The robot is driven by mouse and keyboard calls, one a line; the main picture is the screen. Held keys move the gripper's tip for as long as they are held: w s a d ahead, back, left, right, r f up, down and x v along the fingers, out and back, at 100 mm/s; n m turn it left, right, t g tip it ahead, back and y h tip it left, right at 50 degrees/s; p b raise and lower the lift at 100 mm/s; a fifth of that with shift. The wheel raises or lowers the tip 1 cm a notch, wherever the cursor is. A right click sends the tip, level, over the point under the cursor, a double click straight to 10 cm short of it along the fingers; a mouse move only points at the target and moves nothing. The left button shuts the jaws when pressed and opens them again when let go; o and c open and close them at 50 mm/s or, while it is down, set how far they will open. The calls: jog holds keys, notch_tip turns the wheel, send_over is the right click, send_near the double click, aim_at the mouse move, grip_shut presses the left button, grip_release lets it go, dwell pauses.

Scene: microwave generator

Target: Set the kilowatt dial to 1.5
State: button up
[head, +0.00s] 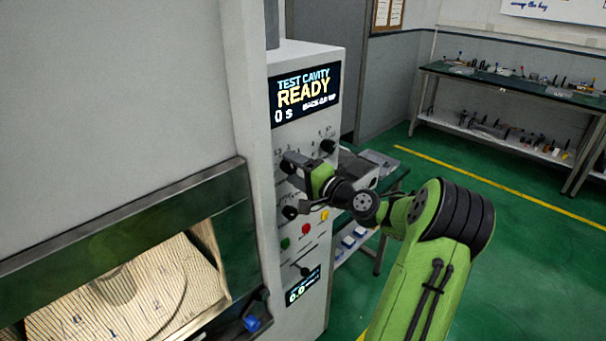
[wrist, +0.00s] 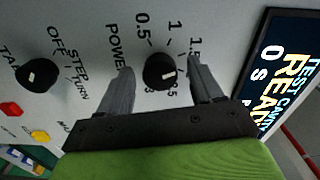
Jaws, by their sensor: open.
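The kilowatt dial (wrist: 160,72) is a round black knob by the word POWER, with 0.5, 1 and 1.5 printed around it. Its white pointer mark faces right in the wrist view, toward the right finger; the exact value is hard to tell. My gripper (wrist: 160,64) is open, with one finger on each side of the dial. Gaps show between knob and fingers, so it is not clamped. The right finger partly covers the scale. In the head view my gripper (head: 297,163) is up against the panel and covers much of the dial area.
A second black knob (wrist: 38,74), marked OFF, is left of the dial in the wrist view, with red (wrist: 11,109) and yellow (wrist: 40,136) buttons near it. The display (head: 305,95) reads READY. Another knob (head: 327,146) is close to my gripper.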

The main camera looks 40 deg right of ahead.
jog(key=s+b, duration=0.2)
jog(key=s, duration=1.3)
jog(key=shift+s+d, duration=0.25)
jog(key=shift+s, duration=0.05)
jog(key=w+a+f+n+g+y, duration=0.1)
jog(key=w+a+f+n+g, duration=0.15)
jog(key=a, duration=0.45)
jog(key=w+a+f+n+g+y, duration=0.15)
jog(key=a+n+g, duration=0.25)
jog(key=a, duration=0.4)
jog(key=w+a+f+n+g+y, duration=0.1)
jog(key=w+a+f+n+g, duration=0.15)
jog(key=a, duration=0.45)
jog(key=s+a+r+n+g+h, duration=0.1)
jog(key=s+a+n+h, duration=0.1)
jog(key=s, duration=0.6)
jog(key=s+a+n+g+h, duration=0.2)
jog(key=s+a+n, duration=0.2)
jog(key=s+a, duration=0.2)
jog(key=s, duration=0.2)
jog(key=shift+s+a+r+n, duration=0.4)
